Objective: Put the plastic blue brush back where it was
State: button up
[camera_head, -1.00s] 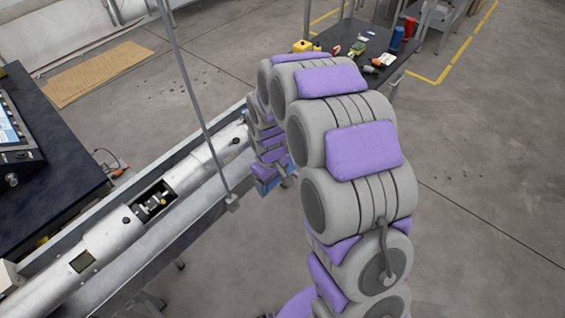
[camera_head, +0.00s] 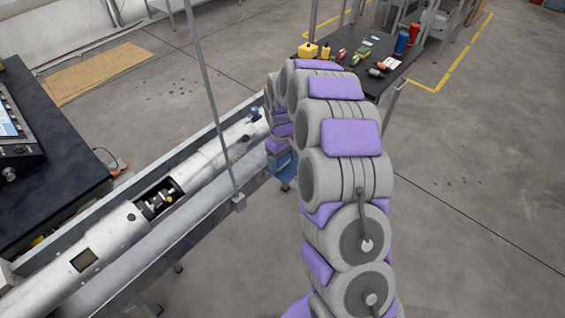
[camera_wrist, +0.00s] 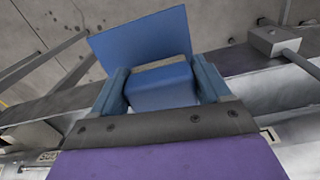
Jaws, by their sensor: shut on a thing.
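My gripper (camera_wrist: 161,78) shows in the wrist view with its two blue fingers on either side of a blue piece. I take this piece, with a broad flat blue part beyond the fingers, to be the plastic blue brush (camera_wrist: 142,40). The gripper is shut on it. In the head view, my gripper end (camera_head: 284,165) hangs beside the right edge of the long metal trough, largely hidden by my arm. The brush cannot be told apart from the fingers there.
A long silver tube (camera_head: 105,243) lies in the trough, with a thin upright pole (camera_head: 209,95) at its side. A dark table (camera_head: 344,68) at the back holds a yellow item (camera_head: 308,50), red and blue cylinders and several small things. Open floor lies right.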

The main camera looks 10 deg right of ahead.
aim_at(293, 166)
jog(key=d, duration=0.2)
jog(key=d+f, duration=0.1)
jog(key=d, duration=0.1)
jog(key=shift+f, duration=0.15)
jog(key=o, duration=1.1)
jog(key=a, duration=0.3)
jog(key=shift+a, duration=0.15)
jog(key=shift+d, duration=0.45)
jog(key=shift+d+r, duration=0.95)
jog(key=r, duration=0.2)
jog(key=a+r+p, duration=0.1)
jog(key=r, duration=0.1)
jog(key=a+r+p, duration=0.1)
jog(key=r, duration=0.1)
jog(key=shift+a+r, duration=0.2)
jog(key=shift+r, duration=0.2)
jog(key=s+r+m, duration=0.2)
jog(key=s+r, duration=1.1)
jog(key=s, duration=0.4)
jog(key=s+m, duration=0.1)
jog(key=s, duration=0.7)
jog(key=s+r+m+g, duration=0.1)
jog(key=s, duration=0.7)
jog(key=s+d+m, duration=0.1)
jog(key=s+m, duration=0.1)
jog(key=s, duration=0.6)
jog(key=shift+s+r+g+p, duration=0.15)
jog(key=shift+s+g+p, duration=0.05)
jog(key=shift+g+p, duration=0.15)
